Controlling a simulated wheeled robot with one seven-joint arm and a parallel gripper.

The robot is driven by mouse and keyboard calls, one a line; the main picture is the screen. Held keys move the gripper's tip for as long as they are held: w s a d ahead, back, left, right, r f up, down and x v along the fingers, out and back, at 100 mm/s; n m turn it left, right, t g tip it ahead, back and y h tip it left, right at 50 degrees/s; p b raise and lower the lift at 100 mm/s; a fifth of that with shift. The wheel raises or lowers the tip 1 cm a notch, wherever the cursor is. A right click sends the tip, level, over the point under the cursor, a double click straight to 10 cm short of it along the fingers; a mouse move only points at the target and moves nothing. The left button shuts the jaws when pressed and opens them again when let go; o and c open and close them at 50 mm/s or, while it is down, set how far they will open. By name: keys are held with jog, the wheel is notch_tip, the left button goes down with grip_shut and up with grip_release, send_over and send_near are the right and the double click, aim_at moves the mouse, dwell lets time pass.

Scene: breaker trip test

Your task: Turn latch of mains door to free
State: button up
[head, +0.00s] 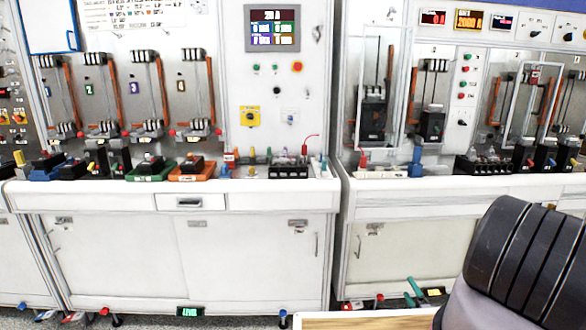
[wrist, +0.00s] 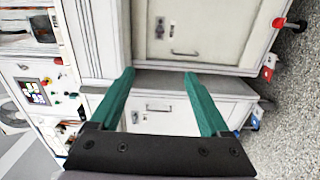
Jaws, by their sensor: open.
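My gripper (wrist: 159,73) is open, with two green fingers apart and nothing between them. In the head view its green fingers (head: 412,292) show low, in front of the right bench. White lower cabinet doors carry small plate latches. One latch (head: 298,223) is on the left bench, and another latch (head: 375,229) is on the right bench. In the wrist view one latch (wrist: 160,27) lies beyond the fingertips, and another latch (wrist: 157,107) shows between the fingers, farther off. No finger visibly touches a latch. I cannot tell which door is the mains door, nor how its latch is turned.
The benches carry breakers, a green tray (head: 150,173) and an orange tray (head: 195,173). A display (head: 273,28) is on the upright panel. A wooden-edged surface (head: 370,321) is at the bottom.

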jog(key=w+a+r+n+g+y, duration=0.2)
jog(key=w+a+r+n+y, duration=0.15)
jog(key=r+n+y, duration=0.55)
jog(key=w+a+r+n+g+y, duration=0.2)
jog(key=w+r+n, duration=0.3)
jog(key=r, duration=0.9)
jog(key=s+a+r+n+g+y, duration=0.15)
jog(key=a+r+n+g, duration=0.25)
jog(key=r+n, duration=0.4)
jog(key=s+a+r+n+g+y, duration=0.1)
jog(key=s+a+r+n+g, duration=0.1)
jog(key=a+r+n+g, duration=0.6)
jog(key=s+a+r+n+h, duration=0.25)
jog(key=s+r+n, duration=0.35)
jog(key=r, duration=0.4)
jog(key=s+a+r+n+h, duration=0.1)
jog(key=s+r+n+h, duration=0.3)
jog(key=s+r, duration=0.45)
jog(key=s+d+r+n+t+h, duration=0.1)
jog(key=s+r+n+t+h, duration=0.1)
jog(key=s+r+n, duration=0.3)
jog(key=s+d+r+n+t+h, duration=0.1)
jog(key=s+r+n+t+h, duration=0.2)
jog(key=s+r, duration=0.4)
jog(key=s+n, duration=0.1)
jog(key=s, duration=0.4)
jog(key=shift+d+r+n+h, duration=0.2)
jog(key=shift+n+h, duration=0.1)
jog(key=shift+n, duration=0.1)
jog(key=shift+w, duration=0.1)
